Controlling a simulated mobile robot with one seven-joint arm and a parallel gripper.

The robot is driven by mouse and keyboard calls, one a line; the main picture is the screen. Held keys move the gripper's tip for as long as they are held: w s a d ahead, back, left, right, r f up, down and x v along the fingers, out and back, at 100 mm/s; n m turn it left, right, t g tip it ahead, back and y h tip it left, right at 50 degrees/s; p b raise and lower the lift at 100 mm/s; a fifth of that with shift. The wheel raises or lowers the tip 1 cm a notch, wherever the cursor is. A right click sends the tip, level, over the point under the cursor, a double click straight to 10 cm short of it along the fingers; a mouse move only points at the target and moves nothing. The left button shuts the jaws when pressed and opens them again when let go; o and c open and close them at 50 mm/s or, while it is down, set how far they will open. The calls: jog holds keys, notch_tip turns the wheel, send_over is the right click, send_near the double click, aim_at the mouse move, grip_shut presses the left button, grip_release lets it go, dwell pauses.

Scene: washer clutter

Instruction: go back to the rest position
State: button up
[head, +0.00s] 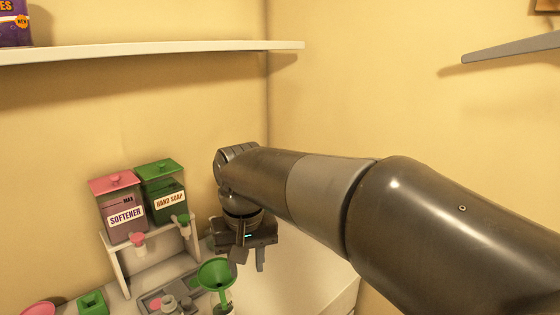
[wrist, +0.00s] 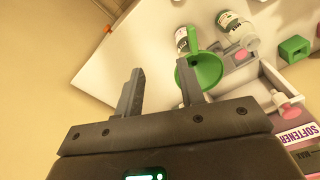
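My gripper (head: 250,256) hangs at the end of my arm in the head view, pointing down beside the dispenser stand. In the wrist view my gripper (wrist: 160,92) has its two fingers spread apart with nothing between them. The right finger overlaps the green funnel (wrist: 203,71) in that view; I cannot tell whether they touch. In the head view the green funnel (head: 215,274) is below and left of my gripper, over a container.
A pink-lidded softener dispenser (head: 121,214) and a green-lidded hand soap dispenser (head: 163,196) stand on a white stand (head: 118,262). A grey tray (head: 150,303) holds small items. A green block (head: 92,303) is at lower left. A shelf (head: 150,50) runs above.

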jog(key=s+d+f+m+t, duration=0.2)
jog(key=s+d, duration=0.4)
jog(key=d, duration=0.5)
jog(key=s+d+f+m+t, duration=0.1)
jog(key=s+d, duration=0.5)
jog(key=d, duration=0.6)
jog(key=shift+s+f+m+t, duration=0.25)
jog(key=shift+f+m+t, duration=0.15)
jog(key=shift+t, duration=0.5)
